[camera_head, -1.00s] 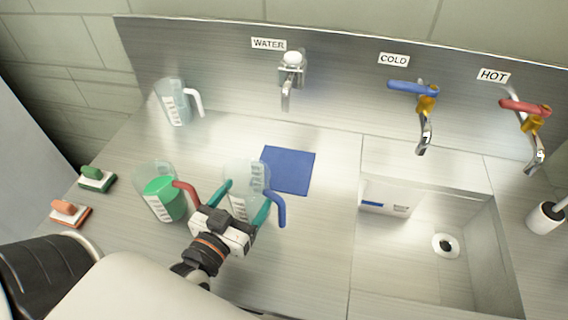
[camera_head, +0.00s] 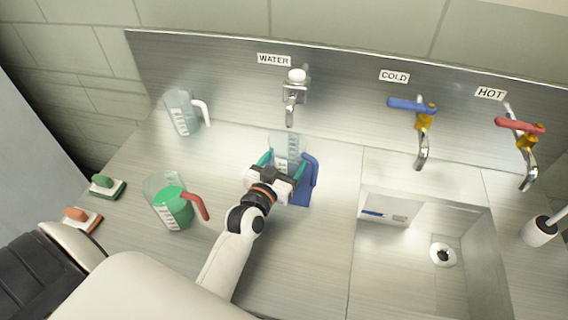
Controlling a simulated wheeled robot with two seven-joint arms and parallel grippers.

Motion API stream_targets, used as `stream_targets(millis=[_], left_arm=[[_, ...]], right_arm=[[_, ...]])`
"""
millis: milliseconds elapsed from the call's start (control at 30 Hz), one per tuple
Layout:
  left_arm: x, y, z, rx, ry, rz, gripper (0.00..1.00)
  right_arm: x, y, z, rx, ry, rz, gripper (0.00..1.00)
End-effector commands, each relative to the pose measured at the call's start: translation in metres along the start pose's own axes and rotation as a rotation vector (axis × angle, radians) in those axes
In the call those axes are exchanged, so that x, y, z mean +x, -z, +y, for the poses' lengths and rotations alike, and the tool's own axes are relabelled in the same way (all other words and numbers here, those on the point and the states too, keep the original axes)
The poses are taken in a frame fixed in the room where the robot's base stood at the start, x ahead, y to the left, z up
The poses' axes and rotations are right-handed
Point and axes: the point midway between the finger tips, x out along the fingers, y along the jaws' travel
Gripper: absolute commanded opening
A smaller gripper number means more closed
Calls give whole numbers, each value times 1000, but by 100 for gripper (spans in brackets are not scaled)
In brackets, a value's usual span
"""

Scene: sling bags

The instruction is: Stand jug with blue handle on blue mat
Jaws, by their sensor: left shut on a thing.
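The clear jug with the blue handle (camera_head: 287,148) stands roughly upright over the blue mat (camera_head: 301,198). My left gripper (camera_head: 283,167) is shut around the jug's body, one teal finger on each side. The blue handle (camera_head: 312,170) points to the right. The jug and gripper hide most of the mat, and only its near edge shows clearly. I cannot tell whether the jug's base touches the mat. My right gripper is not in view.
A jug with a red handle (camera_head: 172,207) holding green liquid stands at the left. A white-handled jug (camera_head: 184,112) stands behind it. The water tap (camera_head: 292,97) is just behind the held jug. A sink (camera_head: 420,231) lies right.

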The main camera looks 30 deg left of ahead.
Motion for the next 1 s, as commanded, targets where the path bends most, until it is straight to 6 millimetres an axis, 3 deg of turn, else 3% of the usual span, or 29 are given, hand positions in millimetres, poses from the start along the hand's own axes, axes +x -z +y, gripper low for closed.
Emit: stream_targets(millis=[100, 467, 500, 600, 900, 1000], left_arm=[[0, 11, 0, 2, 0, -2, 54], [0, 15, 0, 1, 0, -2, 54], [0, 15, 0, 1, 0, -2, 82], [0, 15, 0, 1, 0, -2, 98], [0, 11, 0, 0, -1, -3, 100], [-10, 14, 0, 2, 0, 0, 100]], right_arm=[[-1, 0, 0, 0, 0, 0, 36], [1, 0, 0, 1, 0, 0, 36], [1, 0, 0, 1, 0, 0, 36], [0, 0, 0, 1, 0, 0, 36], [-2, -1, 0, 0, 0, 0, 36], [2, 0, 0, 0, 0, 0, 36]])
